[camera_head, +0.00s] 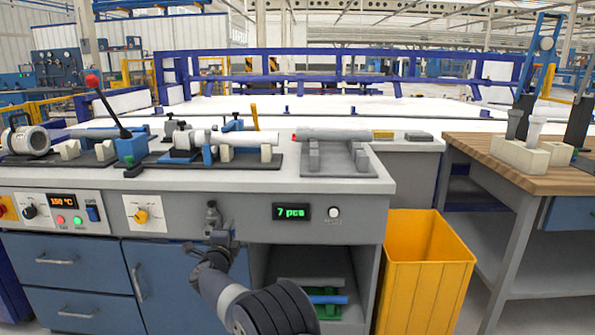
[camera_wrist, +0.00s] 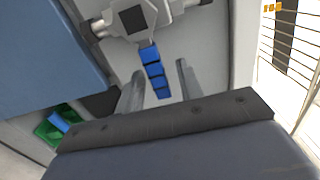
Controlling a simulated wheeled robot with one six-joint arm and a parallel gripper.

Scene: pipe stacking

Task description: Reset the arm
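My arm reaches up from the bottom of the head view in front of the workbench. My gripper (camera_head: 218,238) is at the front of the bench, below the worktop and left of the "7 pcs" display. In the wrist view the two fingers of my gripper (camera_wrist: 160,72) stand apart, with nothing held between them. A light grey pipe (camera_head: 335,134) lies on a grey cradle (camera_head: 338,160) at the right of the worktop. A white pipe (camera_head: 250,138) lies in the fixture left of it.
A yellow bin (camera_head: 424,275) stands right of the bench. A wooden table (camera_head: 520,175) with pale blocks is at the right. A red-knobbed lever (camera_head: 92,82) rises at the left. An open shelf under the worktop holds green and blue items (camera_head: 326,299), also in the wrist view (camera_wrist: 55,125).

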